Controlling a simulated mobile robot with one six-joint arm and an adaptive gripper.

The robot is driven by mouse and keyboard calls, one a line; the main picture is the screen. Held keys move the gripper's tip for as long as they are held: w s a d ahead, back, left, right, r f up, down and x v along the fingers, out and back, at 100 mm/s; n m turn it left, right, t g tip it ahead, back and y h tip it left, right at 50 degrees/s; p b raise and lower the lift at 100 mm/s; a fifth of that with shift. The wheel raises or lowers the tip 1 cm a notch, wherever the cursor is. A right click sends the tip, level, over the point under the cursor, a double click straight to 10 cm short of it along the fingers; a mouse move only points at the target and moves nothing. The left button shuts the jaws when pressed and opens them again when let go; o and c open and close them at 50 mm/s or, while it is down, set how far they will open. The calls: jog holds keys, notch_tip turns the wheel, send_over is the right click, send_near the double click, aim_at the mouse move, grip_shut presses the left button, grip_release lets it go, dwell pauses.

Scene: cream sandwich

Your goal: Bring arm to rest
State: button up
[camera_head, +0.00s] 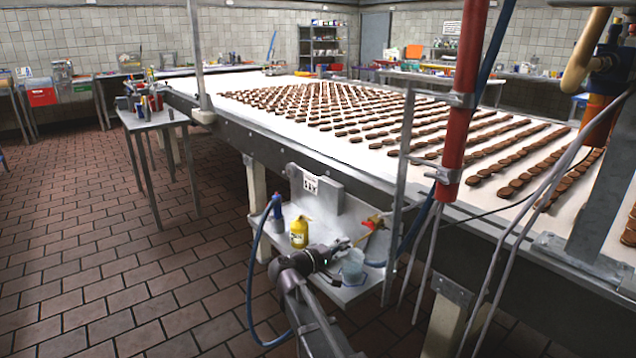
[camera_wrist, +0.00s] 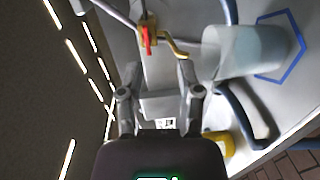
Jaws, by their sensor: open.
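My gripper (camera_head: 341,246) is at the small metal side shelf, its jaws apart and empty. In the wrist view my gripper's two fingers (camera_wrist: 160,92) stand apart with nothing between them. A brass tap with a red handle (camera_wrist: 149,36) lies beyond the fingertips; it also shows in the head view (camera_head: 375,222). A translucent beaker (camera_head: 352,267) stands on the shelf, just right of my gripper; the wrist view shows it too (camera_wrist: 250,50). My arm reaches up from the bottom of the head view.
A yellow bottle (camera_head: 299,233) and a blue-handled tool (camera_head: 277,207) are on the side shelf (camera_head: 322,226). A blue outline (camera_wrist: 296,62) marks the shelf by the beaker. The long belt (camera_head: 245,83) carries rows of biscuits. A red post (camera_head: 463,95) stands right.

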jog(key=s+d+f+m+g+y, duration=0.3)
jog(key=s+d+f+g+y, duration=0.15)
jog(key=s+d+f, duration=0.45)
jog(key=s+f+m+g+y, duration=0.3)
jog(key=s+f+g+y, duration=0.2)
jog(key=s+f+y, duration=0.45)
notch_tip(320, 180, up, 31)
jog(key=s+p, duration=0.2)
jog(key=p, duration=2.7)
jog(key=shift+a+f, duration=0.15)
jog(key=shift+a, duration=0.3)
